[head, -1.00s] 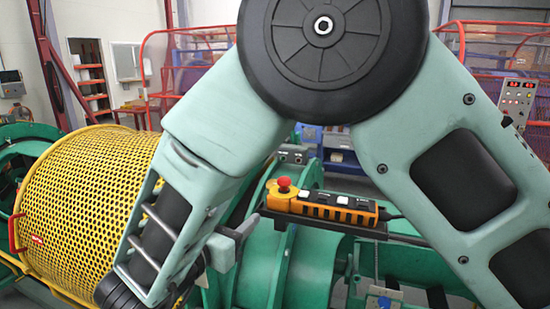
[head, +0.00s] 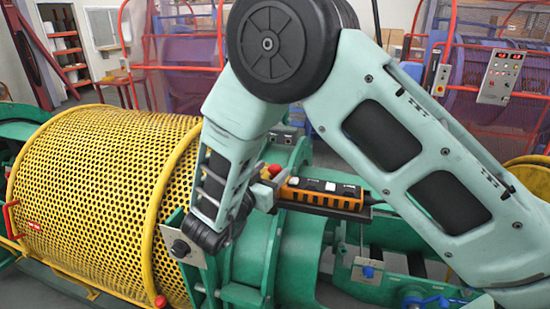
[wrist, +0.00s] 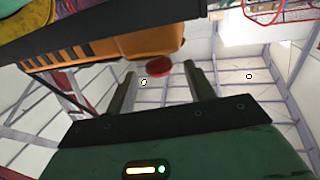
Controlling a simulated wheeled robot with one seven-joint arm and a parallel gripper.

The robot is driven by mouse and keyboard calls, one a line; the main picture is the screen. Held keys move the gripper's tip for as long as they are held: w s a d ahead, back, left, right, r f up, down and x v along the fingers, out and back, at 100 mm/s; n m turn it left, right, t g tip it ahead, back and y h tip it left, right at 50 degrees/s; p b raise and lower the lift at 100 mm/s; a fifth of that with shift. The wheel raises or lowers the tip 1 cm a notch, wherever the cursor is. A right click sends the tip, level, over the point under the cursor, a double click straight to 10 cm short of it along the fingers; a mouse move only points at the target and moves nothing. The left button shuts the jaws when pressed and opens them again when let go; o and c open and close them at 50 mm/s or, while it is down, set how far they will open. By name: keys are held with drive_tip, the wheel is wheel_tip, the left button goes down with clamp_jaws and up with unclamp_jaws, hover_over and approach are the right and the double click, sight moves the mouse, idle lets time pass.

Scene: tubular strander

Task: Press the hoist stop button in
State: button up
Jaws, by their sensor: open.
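The hoist control pendant (head: 325,192) is an orange and black box lying on a dark narrow shelf (head: 325,211). The red mushroom stop button (head: 274,170) sticks out at its left end. It also shows in the wrist view (wrist: 159,67), below the orange pendant body (wrist: 130,48). My gripper (head: 266,184) is at the left end of the pendant, close beside the button and partly covering it in the head view. In the wrist view my gripper's two fingers (wrist: 160,72) are apart, with the button seen between their tips. Whether they touch it cannot be told.
A yellow perforated guard drum (head: 95,195) lies to the left. Green machine housings (head: 300,250) stand under and around the shelf. A grey control panel (head: 502,76) and red mesh fencing (head: 180,60) are behind. Open air lies above the pendant.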

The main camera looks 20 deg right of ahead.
sight(271, 174)
drive_tip(key=shift+p+x, duration=0.45)
drive_tip(key=shift+x, duration=1.05)
clamp_jaws()
drive_tip(key=shift+f+b, duration=0.65)
drive_tip(key=shift+b, duration=0.3)
drive_tip(key=shift+r, duration=0.1)
unclamp_jaws()
drive_tip(key=shift+s+a, duration=0.1)
drive_tip(key=shift+a, duration=0.05)
